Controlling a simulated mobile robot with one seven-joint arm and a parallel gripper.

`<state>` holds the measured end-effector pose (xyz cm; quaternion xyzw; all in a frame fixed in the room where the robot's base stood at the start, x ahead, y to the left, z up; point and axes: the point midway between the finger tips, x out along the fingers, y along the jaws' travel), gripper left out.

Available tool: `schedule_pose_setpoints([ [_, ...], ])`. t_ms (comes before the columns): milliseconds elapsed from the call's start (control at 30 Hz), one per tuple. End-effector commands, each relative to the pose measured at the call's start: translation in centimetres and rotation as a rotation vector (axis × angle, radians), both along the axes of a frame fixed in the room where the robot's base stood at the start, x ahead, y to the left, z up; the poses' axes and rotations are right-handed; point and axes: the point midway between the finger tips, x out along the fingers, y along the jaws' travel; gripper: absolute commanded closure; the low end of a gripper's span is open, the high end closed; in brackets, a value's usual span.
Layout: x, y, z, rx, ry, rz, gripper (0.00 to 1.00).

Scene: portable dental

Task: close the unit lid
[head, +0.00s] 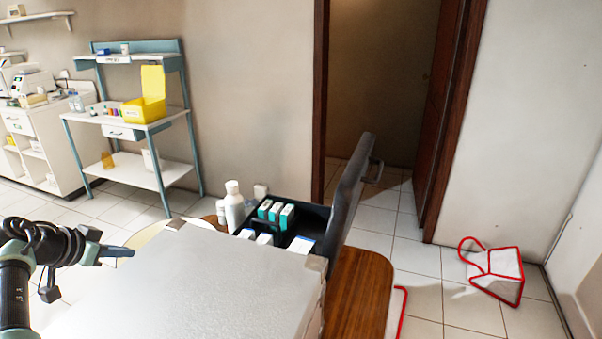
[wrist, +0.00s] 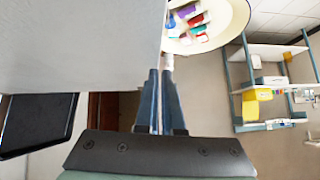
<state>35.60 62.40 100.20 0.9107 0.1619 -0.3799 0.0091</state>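A large silver-grey case panel (head: 190,285), which looks like the unit lid, fills the lower middle of the head view. Its far right corner has metal fittings. It also fills the upper left of the wrist view (wrist: 75,45). My gripper (head: 130,252) is left of the panel, its fingers pointing right towards the panel's left edge. In the wrist view my gripper's blue-grey fingers (wrist: 161,72) are together beside the panel's edge, with nothing visible between them. I cannot tell whether they touch the panel. The panel's underside and hinge are hidden.
Behind the panel stands a black case (head: 310,217) holding teal-and-white boxes, with a dark lid (head: 350,195) upright. White bottles (head: 234,205) stand beside it on a wooden table (head: 360,295). A shelf cart (head: 130,120) and doorway are behind. A red-edged bag (head: 495,272) lies on the floor.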

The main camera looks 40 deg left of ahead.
Motion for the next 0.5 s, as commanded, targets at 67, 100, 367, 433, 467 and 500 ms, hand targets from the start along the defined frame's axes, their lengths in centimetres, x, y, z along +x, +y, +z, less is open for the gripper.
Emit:
schedule_pose_setpoints([
  [67,-0.13,-0.30,-1.10,-0.012,0.012,-0.001,1.00],
  [100,-0.14,-0.32,-1.17,-0.012,0.013,0.000,1.00],
  [367,-0.19,-0.41,-1.46,-0.017,0.018,-0.001,1.00],
  [433,-0.20,-0.43,-1.47,-0.017,0.018,-0.001,1.00],
  [467,-0.20,-0.43,-1.48,-0.017,0.018,-0.001,1.00],
  [500,-0.20,-0.43,-1.48,-0.017,0.018,-0.001,1.00],
])
